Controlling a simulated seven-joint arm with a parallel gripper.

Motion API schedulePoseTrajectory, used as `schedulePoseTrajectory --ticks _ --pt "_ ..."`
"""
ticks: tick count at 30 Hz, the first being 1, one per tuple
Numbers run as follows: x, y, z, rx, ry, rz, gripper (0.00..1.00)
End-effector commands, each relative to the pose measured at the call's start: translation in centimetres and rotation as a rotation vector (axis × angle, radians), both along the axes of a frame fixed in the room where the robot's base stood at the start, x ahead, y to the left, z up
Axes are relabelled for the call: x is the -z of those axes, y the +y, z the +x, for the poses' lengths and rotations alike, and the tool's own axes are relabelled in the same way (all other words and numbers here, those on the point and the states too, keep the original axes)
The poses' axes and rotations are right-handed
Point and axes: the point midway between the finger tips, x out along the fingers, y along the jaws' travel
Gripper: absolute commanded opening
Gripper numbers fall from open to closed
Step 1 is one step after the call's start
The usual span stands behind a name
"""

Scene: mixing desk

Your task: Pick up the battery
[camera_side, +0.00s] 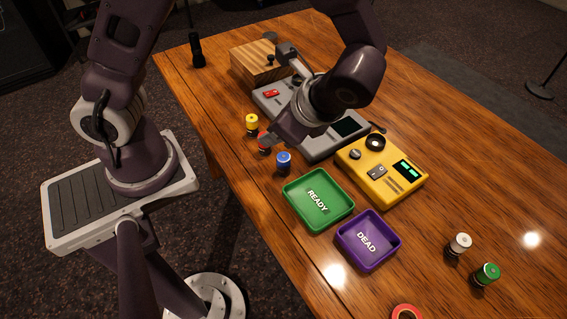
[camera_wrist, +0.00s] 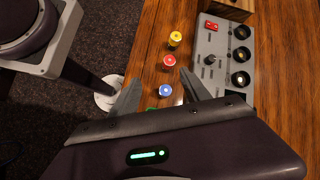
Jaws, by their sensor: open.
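Several small coloured cylinders that look like batteries stand upright on the wooden table. Yellow (camera_side: 252,124), red (camera_side: 264,146) and blue (camera_side: 284,162) ones form a row at the table's near left edge. A white one (camera_side: 460,245) and a green one (camera_side: 487,274) stand at the lower right. My gripper (camera_side: 277,93) is open and empty above the table, partly in front of the red one in the side view. In the wrist view, the blue one (camera_wrist: 165,90) shows between my fingertips (camera_wrist: 159,78), with the red one (camera_wrist: 169,61) and yellow one (camera_wrist: 175,38) beyond.
A green READY tray (camera_side: 297,211) and purple DEAD tray (camera_side: 350,255) lie empty. A yellow meter (camera_side: 385,190) and grey console (camera_side: 322,148) stand behind the row. A wooden block (camera_side: 256,63) and black flashlight (camera_side: 197,50) stand farther back. Table right of the trays is mostly clear.

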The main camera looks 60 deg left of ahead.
Motion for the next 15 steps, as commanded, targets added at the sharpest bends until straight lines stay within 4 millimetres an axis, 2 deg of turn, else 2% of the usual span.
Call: schedulePoseTrajectory --ticks 1,3,6,9,11,15 --pt "2.6 -0.6 0.4 0.106 0.071 0.088 0.55" --pt "5.7 -1.1 1.0 0.25 0.148 0.204 0.55" --pt "9.1 -1.4 1.4 0.403 0.224 0.328 0.55" --pt "10.9 -1.5 1.5 0.485 0.262 0.396 0.55" --pt "11.4 -1.4 1.6 0.503 0.271 0.412 0.55" --pt "12.2 0.0 1.9 0.508 0.276 0.418 0.55"
